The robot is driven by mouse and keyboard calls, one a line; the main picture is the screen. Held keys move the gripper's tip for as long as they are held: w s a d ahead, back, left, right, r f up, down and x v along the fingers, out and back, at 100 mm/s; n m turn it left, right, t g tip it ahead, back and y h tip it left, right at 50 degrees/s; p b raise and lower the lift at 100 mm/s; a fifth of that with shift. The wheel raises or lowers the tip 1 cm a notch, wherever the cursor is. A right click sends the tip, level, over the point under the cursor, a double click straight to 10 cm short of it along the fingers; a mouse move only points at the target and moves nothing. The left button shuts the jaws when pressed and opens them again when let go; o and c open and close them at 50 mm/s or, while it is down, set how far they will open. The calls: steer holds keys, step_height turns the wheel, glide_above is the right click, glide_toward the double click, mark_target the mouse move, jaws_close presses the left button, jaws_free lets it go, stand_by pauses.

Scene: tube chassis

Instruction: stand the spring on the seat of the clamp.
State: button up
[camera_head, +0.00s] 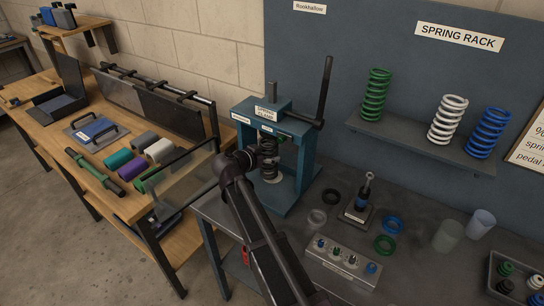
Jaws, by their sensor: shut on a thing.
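The clamp (309,150) is a teal press frame with a long dark lever, standing on the near grey bench. A dark coil spring (269,146) is upright inside the frame, below the clamp's top. My gripper (262,157) reaches in from the front and is shut on this spring. Its fingers and wrist hide part of the coil. A pale disc, which looks like the seat (272,178), shows just under the spring. I cannot tell whether the spring touches it.
A shelf (410,143) holds green (375,95), white (447,119) and blue (488,132) springs. Rings, a small damper stand (358,213), a grey fitting block (342,262) and cups occupy the bench right of my arm. A clear guard panel (180,187) stands left of the clamp.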

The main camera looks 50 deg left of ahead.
steer(key=shift+b+x, duration=0.45)
steer(key=shift+x, duration=0.55)
steer(key=shift+f+b, duration=0.3)
steer(key=shift+f, duration=0.15)
steer(key=shift+f, duration=0.1)
steer(key=o, duration=1.2)
steer(key=shift+r, duration=0.25)
steer(key=p+v, duration=0.4)
steer(key=v, duration=0.8)
steer(key=shift+p, duration=0.3)
steer(key=shift+s, duration=0.1)
